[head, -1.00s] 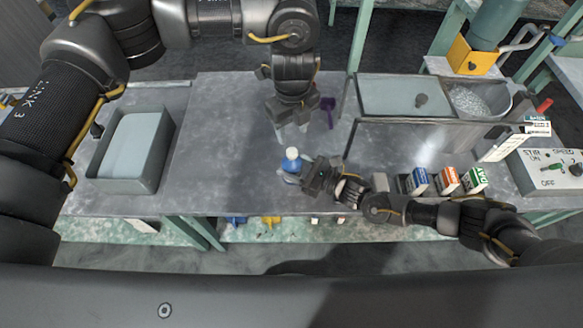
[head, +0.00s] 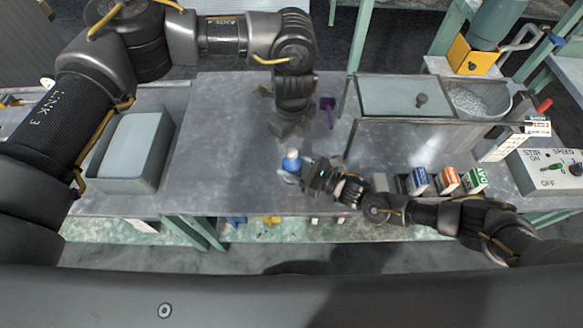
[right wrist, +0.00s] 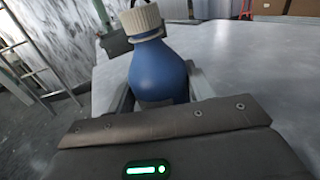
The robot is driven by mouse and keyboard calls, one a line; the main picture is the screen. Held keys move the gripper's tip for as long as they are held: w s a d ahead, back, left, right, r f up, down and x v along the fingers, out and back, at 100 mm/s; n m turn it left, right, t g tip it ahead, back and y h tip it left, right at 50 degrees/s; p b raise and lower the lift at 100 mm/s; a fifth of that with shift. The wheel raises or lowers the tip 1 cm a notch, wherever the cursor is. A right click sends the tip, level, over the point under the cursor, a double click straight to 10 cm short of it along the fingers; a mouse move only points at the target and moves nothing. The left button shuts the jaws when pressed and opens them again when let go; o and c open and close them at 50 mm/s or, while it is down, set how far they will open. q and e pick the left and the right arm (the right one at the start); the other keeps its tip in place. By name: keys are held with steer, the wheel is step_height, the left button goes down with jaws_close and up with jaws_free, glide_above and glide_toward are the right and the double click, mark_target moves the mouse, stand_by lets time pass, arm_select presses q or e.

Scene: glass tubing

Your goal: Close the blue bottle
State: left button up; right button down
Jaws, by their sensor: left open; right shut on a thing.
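The blue bottle (head: 291,165) stands upright near the front edge of the table. A white ribbed cap (right wrist: 142,19) sits on top of its neck; I cannot tell how tightly it is on. My right gripper (head: 301,174) comes from the right and is shut on the bottle's body, with a finger on each side in the right wrist view (right wrist: 158,92). My left gripper (head: 289,131) points down, open and empty, just behind the bottle and cap in the head view. Its fingertips are hard to make out.
A grey tub (head: 106,178) stands at the left. A purple tool (head: 327,107) lies behind and right of the bottle. Small boxes (head: 447,180), a grey basin unit (head: 400,98) and a control box (head: 550,170) are at the right. The table's middle left is clear.

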mark_target(292, 151)
arm_select(q)
steer(key=shift+f, duration=1.85)
jaws_close()
